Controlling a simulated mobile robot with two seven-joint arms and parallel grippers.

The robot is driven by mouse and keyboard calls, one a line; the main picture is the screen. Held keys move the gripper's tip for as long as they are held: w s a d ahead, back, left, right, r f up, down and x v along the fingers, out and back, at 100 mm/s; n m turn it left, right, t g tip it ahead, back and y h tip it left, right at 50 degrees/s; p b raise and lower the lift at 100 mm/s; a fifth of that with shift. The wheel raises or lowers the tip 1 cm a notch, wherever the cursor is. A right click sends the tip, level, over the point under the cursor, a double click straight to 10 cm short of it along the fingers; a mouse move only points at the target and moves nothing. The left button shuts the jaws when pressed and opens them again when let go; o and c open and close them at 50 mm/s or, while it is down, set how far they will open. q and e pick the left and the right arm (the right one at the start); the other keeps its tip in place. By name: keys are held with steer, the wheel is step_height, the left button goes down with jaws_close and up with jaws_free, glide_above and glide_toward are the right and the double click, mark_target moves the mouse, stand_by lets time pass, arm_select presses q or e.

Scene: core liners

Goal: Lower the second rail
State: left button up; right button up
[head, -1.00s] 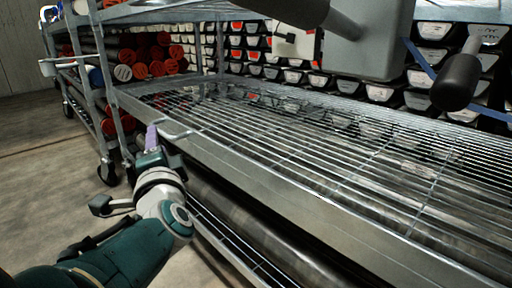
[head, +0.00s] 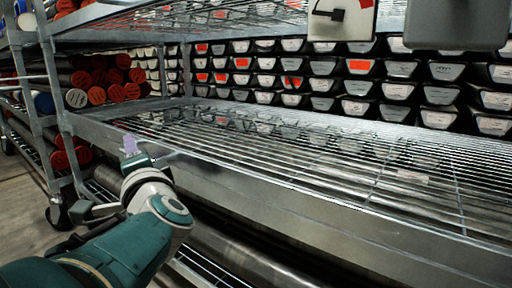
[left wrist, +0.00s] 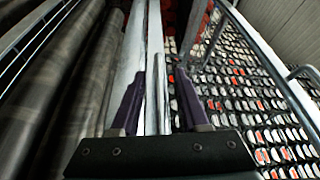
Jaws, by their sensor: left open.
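A long silver rail (head: 300,210) runs along the front edge of the wire shelf (head: 330,165) in the head view. I cannot tell which part is the second rail. My left gripper (head: 130,145) is at the left end of this front edge, with purple fingers. In the left wrist view my left gripper (left wrist: 160,78) is open, one finger on each side of a narrow metal bar (left wrist: 158,100). The bar looks to lie between the fingers; I see no clear contact. My right gripper is not in view.
Dark pipes (head: 230,250) lie below the shelf. Stacked liners with pale and orange ends (head: 400,90) fill the back. A white panel (head: 340,18) and a grey box (head: 455,22) hang in front at upper right.

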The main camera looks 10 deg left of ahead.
arm_select(q)
steer(key=shift+d, duration=0.15)
steer(key=shift+c, duration=1.2)
jaws_close()
